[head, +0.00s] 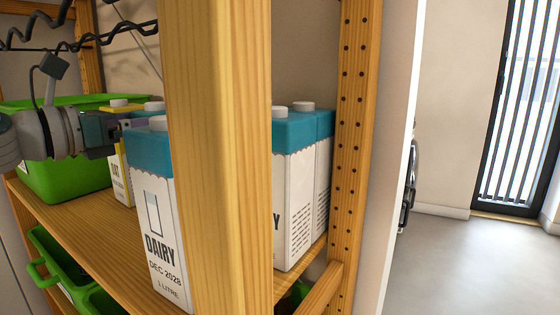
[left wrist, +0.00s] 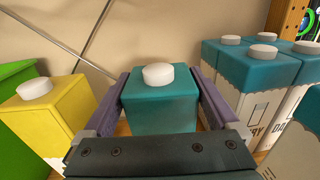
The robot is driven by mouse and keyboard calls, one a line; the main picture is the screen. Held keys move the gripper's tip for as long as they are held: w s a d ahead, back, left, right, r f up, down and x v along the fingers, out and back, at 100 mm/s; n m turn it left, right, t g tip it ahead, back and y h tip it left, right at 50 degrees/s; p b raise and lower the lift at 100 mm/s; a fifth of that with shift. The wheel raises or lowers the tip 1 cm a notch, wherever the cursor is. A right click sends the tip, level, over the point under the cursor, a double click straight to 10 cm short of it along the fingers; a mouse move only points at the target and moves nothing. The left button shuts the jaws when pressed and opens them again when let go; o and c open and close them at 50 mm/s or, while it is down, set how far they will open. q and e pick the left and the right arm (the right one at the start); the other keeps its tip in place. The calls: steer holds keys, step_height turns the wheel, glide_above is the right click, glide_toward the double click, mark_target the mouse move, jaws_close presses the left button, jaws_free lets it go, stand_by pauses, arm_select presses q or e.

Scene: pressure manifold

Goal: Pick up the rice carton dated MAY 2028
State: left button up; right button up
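My left gripper (left wrist: 160,100) reaches in from the left above the upper shelf. In the left wrist view its two purple fingers stand on either side of a teal-topped carton (left wrist: 160,103) with a white cap, very close to its sides; I cannot tell whether they press on it. Its label is hidden, so its product and date cannot be read. In the head view a carton reading DAIRY, DEC 2028 (head: 163,240) stands at the front, partly behind the wooden post. No carton with a readable RICE or MAY 2028 label shows. My right gripper is not in view.
A yellow carton (left wrist: 50,118) stands left of the gripped spot, beside a green bin (head: 65,175). More teal-topped cartons (head: 290,195) stand right of the wooden post (head: 220,150). Green crates (head: 50,260) sit below the shelf (head: 85,220).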

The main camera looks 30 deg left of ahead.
arm_select(q)
jaws_close()
steer(key=shift+r, duration=0.2)
stand_by(0.6)
